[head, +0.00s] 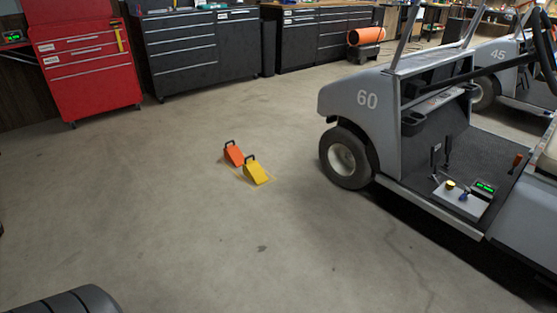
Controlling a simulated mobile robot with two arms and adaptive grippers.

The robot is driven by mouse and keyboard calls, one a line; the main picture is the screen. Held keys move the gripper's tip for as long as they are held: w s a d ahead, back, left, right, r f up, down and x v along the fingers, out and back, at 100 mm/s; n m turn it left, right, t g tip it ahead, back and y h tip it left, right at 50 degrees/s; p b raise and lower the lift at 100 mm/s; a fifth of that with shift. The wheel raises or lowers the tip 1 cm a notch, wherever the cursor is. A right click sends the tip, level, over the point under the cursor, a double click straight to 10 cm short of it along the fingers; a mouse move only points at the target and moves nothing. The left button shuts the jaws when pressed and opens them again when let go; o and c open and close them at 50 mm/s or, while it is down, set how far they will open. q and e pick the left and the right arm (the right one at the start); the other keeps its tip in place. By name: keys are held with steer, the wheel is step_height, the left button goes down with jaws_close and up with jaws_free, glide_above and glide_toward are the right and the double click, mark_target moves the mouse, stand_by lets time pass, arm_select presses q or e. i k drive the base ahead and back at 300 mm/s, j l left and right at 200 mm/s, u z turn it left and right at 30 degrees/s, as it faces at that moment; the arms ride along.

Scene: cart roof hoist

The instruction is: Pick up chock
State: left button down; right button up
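Two wedge-shaped chocks with dark handles on top sit side by side on the concrete floor in the middle of the head view. The orange chock (233,155) is on the left and slightly farther away. The yellow chock (255,173) is on the right and nearer. Both rest near a thin yellow marking on the floor, apart from the cart's wheel. Neither of my grippers shows in the head view.
A grey golf cart (345,98) numbered 60 stands at the right, its front wheel (345,157) nearest the chocks. A red tool chest (88,68) and dark cabinets (187,50) line the back. A dark tyre-like shape (75,302) shows at bottom left. Floor around the chocks is clear.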

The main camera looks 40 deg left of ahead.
mark_target(233, 154)
steer(key=u, duration=1.5)
